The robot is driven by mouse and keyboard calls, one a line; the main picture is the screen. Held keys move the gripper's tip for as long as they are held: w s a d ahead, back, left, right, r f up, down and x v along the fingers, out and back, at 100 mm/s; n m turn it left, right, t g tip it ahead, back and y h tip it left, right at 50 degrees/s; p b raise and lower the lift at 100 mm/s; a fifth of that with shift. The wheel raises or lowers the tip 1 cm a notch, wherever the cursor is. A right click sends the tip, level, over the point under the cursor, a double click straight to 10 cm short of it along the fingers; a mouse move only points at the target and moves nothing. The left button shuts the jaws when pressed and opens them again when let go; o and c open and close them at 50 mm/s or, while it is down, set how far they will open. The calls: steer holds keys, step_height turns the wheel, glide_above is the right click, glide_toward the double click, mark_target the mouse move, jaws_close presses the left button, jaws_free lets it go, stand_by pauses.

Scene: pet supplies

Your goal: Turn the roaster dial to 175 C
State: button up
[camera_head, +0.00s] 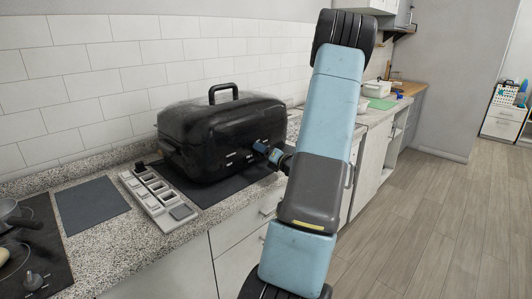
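The black roaster (212,132), a lidded box with a handle on top, stands on the counter against the tiled wall. Small pale markings show on its front. My gripper (262,149) is at the right part of the roaster's front, touching it or very close to it. Its fingertips are too small and too dark against the roaster to tell whether they are open or shut. I cannot make out the dial or its setting; the gripper may cover it.
A pale compartment tray (148,196) with small items lies in front of the roaster on the left. A dark mat (91,208) lies further left, beside a black hob (38,240) with a pan. My arm hides part of the counter. The wooden floor (420,215) at right is clear.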

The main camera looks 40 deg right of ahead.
steer(key=c, duration=1)
steer(key=shift+d, duration=0.1)
steer(key=shift+c, duration=0.3)
steer(key=shift+f+m, duration=0.1)
steer(key=shift+m, duration=0.2)
